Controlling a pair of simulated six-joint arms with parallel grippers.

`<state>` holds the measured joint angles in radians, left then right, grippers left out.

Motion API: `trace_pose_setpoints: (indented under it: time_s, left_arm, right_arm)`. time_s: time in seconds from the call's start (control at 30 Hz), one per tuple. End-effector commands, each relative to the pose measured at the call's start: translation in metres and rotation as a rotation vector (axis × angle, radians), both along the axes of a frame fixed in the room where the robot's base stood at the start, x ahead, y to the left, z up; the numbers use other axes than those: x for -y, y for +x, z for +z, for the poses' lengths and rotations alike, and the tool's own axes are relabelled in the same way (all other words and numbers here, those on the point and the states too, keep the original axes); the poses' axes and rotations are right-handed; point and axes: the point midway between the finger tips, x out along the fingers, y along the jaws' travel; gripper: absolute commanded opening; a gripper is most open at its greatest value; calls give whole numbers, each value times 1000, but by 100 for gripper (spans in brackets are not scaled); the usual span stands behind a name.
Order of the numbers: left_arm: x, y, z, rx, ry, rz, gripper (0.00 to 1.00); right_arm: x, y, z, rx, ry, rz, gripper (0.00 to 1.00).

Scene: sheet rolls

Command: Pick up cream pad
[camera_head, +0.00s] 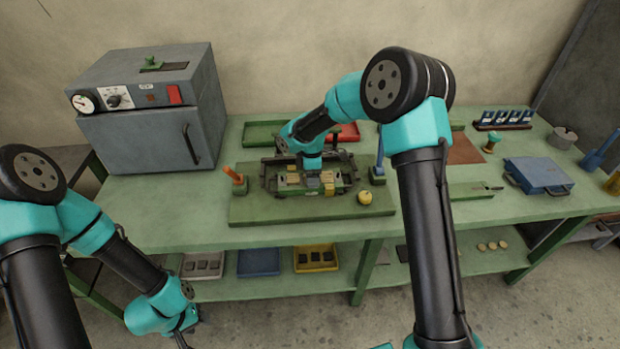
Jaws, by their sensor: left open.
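A dark fixture (268,180) stands on a green board (290,208) in the middle of the bench, with small cream-tan pieces (293,178) in it. I cannot tell which piece is the cream pad. My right gripper (325,182) is over the fixture, pointing down; its fingers are mostly hidden by my wrist and too small to read. My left gripper (186,336) is open, low at the bottom left in front of the bench, away from the fixture and partly cut off by the frame edge.
An orange-handled tool (234,176), a blue-handled tool (379,160) and a yellow round object (365,197) flank the fixture. A grey oven (150,125) stands at the left and a blue case (538,174) at the right. Several cream discs (492,246) and trays (258,262) are on the lower shelf.

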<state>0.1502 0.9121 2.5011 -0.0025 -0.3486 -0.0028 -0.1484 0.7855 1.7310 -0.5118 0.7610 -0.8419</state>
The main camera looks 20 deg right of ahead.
Motion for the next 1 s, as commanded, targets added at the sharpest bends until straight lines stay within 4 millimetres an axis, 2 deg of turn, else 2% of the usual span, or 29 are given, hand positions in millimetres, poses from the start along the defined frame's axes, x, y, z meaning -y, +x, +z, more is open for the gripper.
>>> trace_pose_setpoints:
  time_s: [1.0]
  left_arm:
    - [0, 0, 0, 0, 0, 0, 46]
  right_arm:
    - [-1, 5, 155, 14, 1, 1, 74]
